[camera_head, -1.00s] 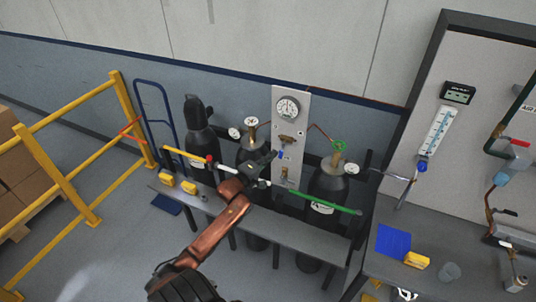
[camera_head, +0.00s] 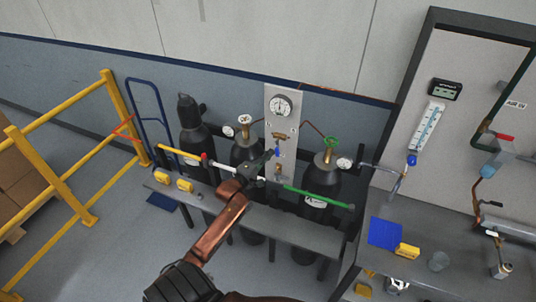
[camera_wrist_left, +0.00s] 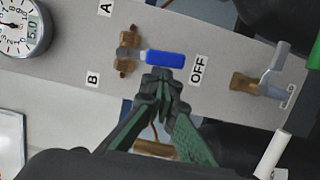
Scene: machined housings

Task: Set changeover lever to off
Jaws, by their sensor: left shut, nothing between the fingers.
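The changeover lever (camera_wrist_left: 165,57) is a blue handle on a brass valve body (camera_wrist_left: 127,53), mounted on a grey panel (camera_head: 271,98). In the left wrist view it points from the valve toward the OFF label (camera_wrist_left: 197,69); labels A (camera_wrist_left: 105,8) and B (camera_wrist_left: 93,80) flank the valve. In the head view the blue lever (camera_head: 278,152) hangs downward. My left gripper (camera_wrist_left: 160,78) is shut and empty, its tips right beside the lever's lower side in the wrist view; I cannot tell whether they touch. My right gripper is not in view.
A gauge (camera_head: 281,105) sits above the valve. A second brass valve with a grey handle (camera_wrist_left: 272,70) is below. Dark cylinders (camera_head: 323,178) stand either side behind a grey bench (camera_head: 300,232). A coloured bar (camera_head: 318,196) runs across. A yellow guardrail (camera_head: 60,103) stands left.

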